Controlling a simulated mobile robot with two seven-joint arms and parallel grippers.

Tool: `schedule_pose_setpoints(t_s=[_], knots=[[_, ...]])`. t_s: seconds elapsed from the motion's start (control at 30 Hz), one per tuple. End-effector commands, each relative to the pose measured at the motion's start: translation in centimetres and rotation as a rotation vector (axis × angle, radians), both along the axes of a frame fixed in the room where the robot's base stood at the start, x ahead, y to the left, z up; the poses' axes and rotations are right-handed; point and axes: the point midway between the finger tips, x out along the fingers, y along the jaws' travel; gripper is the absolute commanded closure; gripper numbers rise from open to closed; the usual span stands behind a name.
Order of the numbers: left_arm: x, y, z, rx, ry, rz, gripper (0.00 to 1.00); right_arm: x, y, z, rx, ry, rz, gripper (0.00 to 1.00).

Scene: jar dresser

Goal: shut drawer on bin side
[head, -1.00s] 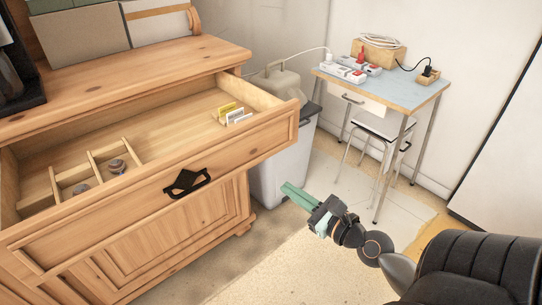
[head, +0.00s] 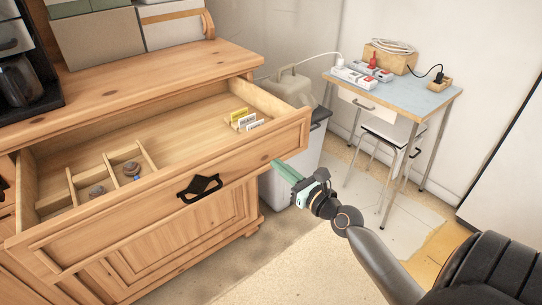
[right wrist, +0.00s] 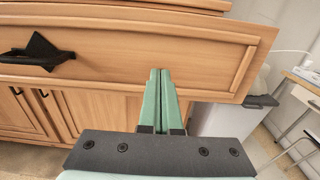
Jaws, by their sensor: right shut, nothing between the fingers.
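The wooden drawer (head: 245,160) of the dresser is pulled out on the side of the grey bin (head: 290,180). A black handle (head: 199,188) is on its front. My right gripper (head: 277,165) is shut and empty, its green fingers pointing at the drawer front right of the handle. In the right wrist view the fingertips (right wrist: 160,72) lie over the lower part of the drawer front (right wrist: 130,45); I cannot tell whether they touch.
Dividers, two small knobs (head: 131,170) and upright cards (head: 244,121) are in the drawer. A canister (head: 292,88) stands on the bin. A blue-topped table (head: 415,93) with power strips and a stool stands at the back right. Floor in front is clear.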

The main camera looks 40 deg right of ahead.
Motion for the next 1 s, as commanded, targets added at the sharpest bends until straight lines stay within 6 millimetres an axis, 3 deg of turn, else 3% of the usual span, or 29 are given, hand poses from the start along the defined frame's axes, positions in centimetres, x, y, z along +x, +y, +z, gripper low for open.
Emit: schedule_pose_setpoints(t_s=[0.1, 0.3, 0.83, 1.0], knots=[[0.1, 0.0, 0.3, -0.001, -0.006, 0.002, 0.50, 1.8, 0.0, 0.1, 0.000, -0.002, 0.000, 1.00], [0.1, -0.1, 0.3, -0.004, -0.008, 0.002, 0.50, 3.6, 0.1, 0.0, 0.000, 0.000, -0.001, 1.00], [0.1, -0.2, 0.3, -0.005, -0.004, 0.002, 0.50, 4.2, 0.1, 0.0, 0.000, 0.000, -0.001, 1.00], [0.0, -0.2, 0.2, -0.006, -0.004, 0.001, 0.50, 5.4, 0.2, 0.1, 0.002, -0.002, -0.001, 1.00]])
